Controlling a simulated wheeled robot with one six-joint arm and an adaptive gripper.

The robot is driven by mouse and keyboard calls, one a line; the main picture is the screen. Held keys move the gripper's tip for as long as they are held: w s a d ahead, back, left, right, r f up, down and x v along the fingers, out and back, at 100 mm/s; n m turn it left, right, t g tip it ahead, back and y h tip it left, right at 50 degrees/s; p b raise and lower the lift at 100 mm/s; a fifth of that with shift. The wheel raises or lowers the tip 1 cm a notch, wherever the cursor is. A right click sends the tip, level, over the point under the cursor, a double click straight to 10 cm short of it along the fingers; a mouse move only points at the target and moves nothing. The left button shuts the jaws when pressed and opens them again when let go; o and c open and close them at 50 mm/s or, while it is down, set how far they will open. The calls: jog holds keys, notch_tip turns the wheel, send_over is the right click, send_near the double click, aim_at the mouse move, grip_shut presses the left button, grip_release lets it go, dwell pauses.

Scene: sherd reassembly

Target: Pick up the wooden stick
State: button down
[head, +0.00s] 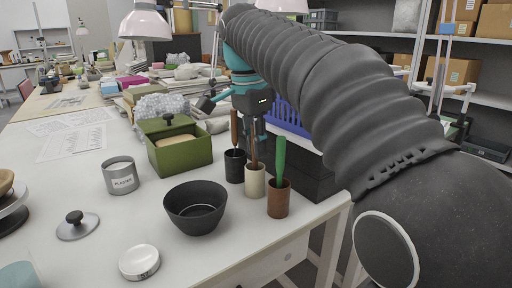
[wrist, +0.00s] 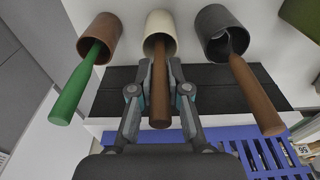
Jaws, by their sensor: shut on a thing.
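A brown wooden stick (wrist: 160,95) stands in the cream cup (wrist: 161,24) in the middle of the wrist view. My gripper (wrist: 160,72) is shut on this stick, one finger on each side, and the stick's lower end is still inside the cup. In the head view the cream cup (head: 255,182) stands between the black and brown cups, and my gripper (head: 253,140) is above it. A second brown stick (wrist: 254,95) leans in the black cup (wrist: 220,32). A green stick (wrist: 78,88) leans in the brown cup (wrist: 100,38).
A black bowl (head: 196,207), a plaster tin (head: 121,176), a lidded tin (head: 139,262) and a green box (head: 180,155) stand on the white table (head: 90,190). A blue rack (head: 290,118) lies behind the cups. The table's right edge is close to the cups.

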notch_tip(320, 180, up, 10)
jog(key=p, duration=0.3)
jog(key=shift+f+p, duration=0.15)
jog(key=shift+p, duration=0.15)
dwell(0.4)
